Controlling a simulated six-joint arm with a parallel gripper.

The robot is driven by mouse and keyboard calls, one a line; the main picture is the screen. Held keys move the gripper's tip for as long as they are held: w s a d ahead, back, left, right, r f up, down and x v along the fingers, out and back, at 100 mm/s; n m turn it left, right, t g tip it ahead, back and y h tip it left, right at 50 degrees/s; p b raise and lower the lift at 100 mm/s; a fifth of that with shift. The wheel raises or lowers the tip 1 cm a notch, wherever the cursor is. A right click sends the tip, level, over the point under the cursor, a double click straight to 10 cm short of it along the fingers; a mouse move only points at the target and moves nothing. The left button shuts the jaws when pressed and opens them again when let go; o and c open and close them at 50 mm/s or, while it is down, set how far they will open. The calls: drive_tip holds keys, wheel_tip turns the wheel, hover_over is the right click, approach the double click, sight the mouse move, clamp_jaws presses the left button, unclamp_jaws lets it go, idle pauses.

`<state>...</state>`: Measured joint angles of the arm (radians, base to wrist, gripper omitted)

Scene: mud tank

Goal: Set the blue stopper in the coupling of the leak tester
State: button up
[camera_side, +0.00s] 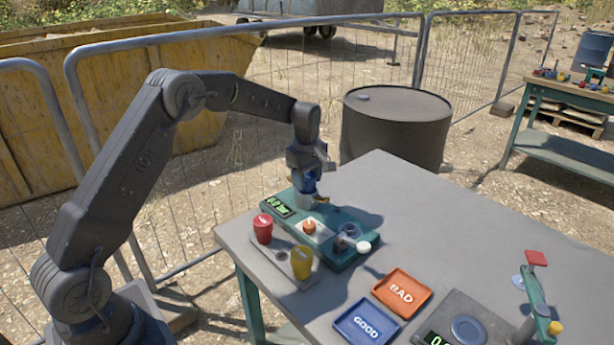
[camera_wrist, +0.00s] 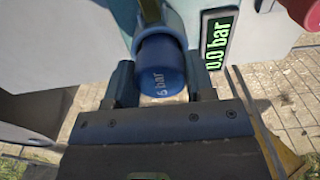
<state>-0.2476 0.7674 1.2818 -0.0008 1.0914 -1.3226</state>
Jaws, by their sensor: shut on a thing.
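My gripper (camera_side: 308,188) is over the back part of the leak tester (camera_side: 345,262), a teal bench unit with a green display. In the wrist view my gripper (camera_wrist: 161,66) has its two fingers on either side of the blue stopper (camera_wrist: 162,72), which is marked "6 bar". The display (camera_wrist: 219,40) reads 0.0 bar. In the side view the fingers largely hide the stopper and coupling.
A red stopper (camera_side: 263,229) and a yellow stopper (camera_side: 301,263) stand on a grey holder in front of the tester. An orange BAD tray (camera_side: 402,292), a blue GOOD tray (camera_side: 367,322) and a scale-like device (camera_side: 468,328) are nearer.

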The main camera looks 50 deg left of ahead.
drive_tip(key=shift+f, duration=0.4)
drive_tip(key=o, duration=1.4)
drive_tip(key=shift+r, duration=0.1)
drive_tip(key=shift+r, duration=3.6)
drive_tip(key=shift+r, duration=0.1)
